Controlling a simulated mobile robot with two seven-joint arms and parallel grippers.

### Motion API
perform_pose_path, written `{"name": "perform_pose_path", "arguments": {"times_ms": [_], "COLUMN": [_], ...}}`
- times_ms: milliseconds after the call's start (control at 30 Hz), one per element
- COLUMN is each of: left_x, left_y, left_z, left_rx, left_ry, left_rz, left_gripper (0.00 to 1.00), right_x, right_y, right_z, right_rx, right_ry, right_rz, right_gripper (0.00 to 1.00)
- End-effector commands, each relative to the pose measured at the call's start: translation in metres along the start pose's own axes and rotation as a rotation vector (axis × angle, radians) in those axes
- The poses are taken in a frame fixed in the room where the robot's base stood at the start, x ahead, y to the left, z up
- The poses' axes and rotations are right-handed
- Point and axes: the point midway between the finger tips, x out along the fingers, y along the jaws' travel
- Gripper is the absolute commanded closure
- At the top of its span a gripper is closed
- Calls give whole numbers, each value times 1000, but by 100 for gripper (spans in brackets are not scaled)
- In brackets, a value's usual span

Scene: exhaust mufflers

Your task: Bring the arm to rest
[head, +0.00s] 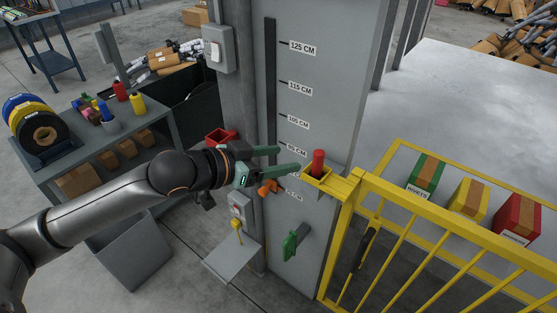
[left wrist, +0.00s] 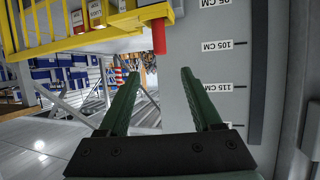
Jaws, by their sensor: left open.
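My left arm reaches in from the left in the head view. Its gripper (head: 288,159) is open and empty, with its green fingers pointing right in front of the grey column (head: 330,75). The fingertips stop short of a red cylinder (head: 318,161), which stands upright in a yellow holder (head: 326,181) at the corner of the yellow railing. The left wrist view shows the two spread fingers (left wrist: 160,74) with nothing between them. The red cylinder (left wrist: 158,37) shows beyond the tips. My right gripper is not in view.
The yellow railing (head: 450,225) runs right from the column, with several labelled boxes behind it. A green handle (head: 293,243) and an orange part (head: 268,187) sit on the column below the gripper. A workbench (head: 60,170) with tape rolls stands at left, behind my arm.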

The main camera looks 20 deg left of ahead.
Motion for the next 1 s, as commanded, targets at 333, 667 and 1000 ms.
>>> {"name": "perform_pose_path", "arguments": {"times_ms": [333, 667, 1000], "left_x": [0, 9, 36], "left_y": [0, 6, 34], "left_z": [0, 16, 143], "left_rx": [0, -23, -162], "left_ry": [0, 6, -15], "left_rz": [0, 8, -71], "left_gripper": [34, 34, 34], "right_x": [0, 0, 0], "right_y": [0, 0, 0], "right_z": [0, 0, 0], "right_rx": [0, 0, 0], "right_ry": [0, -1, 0], "right_rz": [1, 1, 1], "right_gripper": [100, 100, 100]}}
